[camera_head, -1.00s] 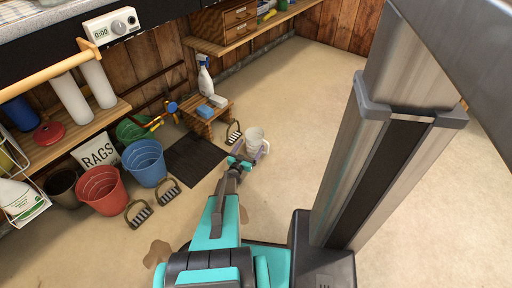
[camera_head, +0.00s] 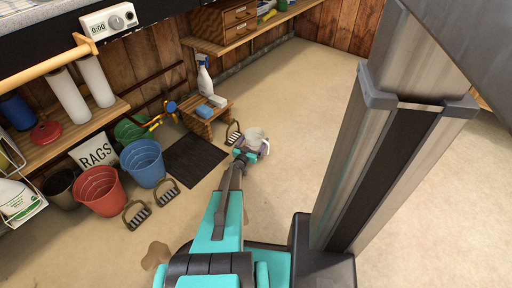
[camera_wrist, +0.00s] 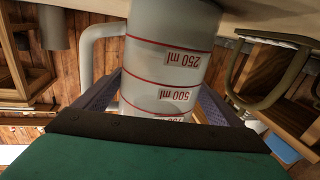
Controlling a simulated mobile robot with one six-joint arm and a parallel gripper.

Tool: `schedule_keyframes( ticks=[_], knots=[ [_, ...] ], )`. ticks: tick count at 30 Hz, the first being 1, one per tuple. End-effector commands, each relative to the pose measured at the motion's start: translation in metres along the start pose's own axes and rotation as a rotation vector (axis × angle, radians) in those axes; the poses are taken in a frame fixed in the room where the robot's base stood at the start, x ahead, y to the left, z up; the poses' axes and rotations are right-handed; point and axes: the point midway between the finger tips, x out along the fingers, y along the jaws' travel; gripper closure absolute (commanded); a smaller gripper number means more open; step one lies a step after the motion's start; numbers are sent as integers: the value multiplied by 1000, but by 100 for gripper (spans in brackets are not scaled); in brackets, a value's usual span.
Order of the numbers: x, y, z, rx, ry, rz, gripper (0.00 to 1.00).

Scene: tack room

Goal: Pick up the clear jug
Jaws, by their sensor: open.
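The clear jug (camera_head: 256,134) stands on the floor in the middle of the head view. In the wrist view the jug (camera_wrist: 172,55) fills the centre, with red measuring lines, volume marks that appear upside down, and a handle on the left. My gripper (camera_head: 252,151) is at the jug in the head view. In the wrist view my gripper (camera_wrist: 158,100) is open, with one finger on each side of the jug's body. I cannot tell whether either finger touches it.
A stirrup (camera_head: 234,133) lies just left of the jug. A small wooden stool (camera_head: 206,117) holds a spray bottle (camera_head: 204,75) and sponges. A dark mat (camera_head: 196,160), a blue bucket (camera_head: 143,163) and a red bucket (camera_head: 101,191) are further left. The floor to the right is clear.

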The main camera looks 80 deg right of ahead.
Motion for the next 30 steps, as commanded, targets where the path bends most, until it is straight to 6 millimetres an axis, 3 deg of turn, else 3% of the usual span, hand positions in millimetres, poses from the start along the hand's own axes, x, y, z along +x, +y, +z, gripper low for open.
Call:
schedule_keyframes(
  ticks=[3,9,20,30],
  knots=[
    [0,0,0,0,0,0,12],
    [0,0,0,0,0,0,45],
    [0,-1,-3,0,0,-1,45],
    [-1,1,-36,0,2,0,45]
  ],
)
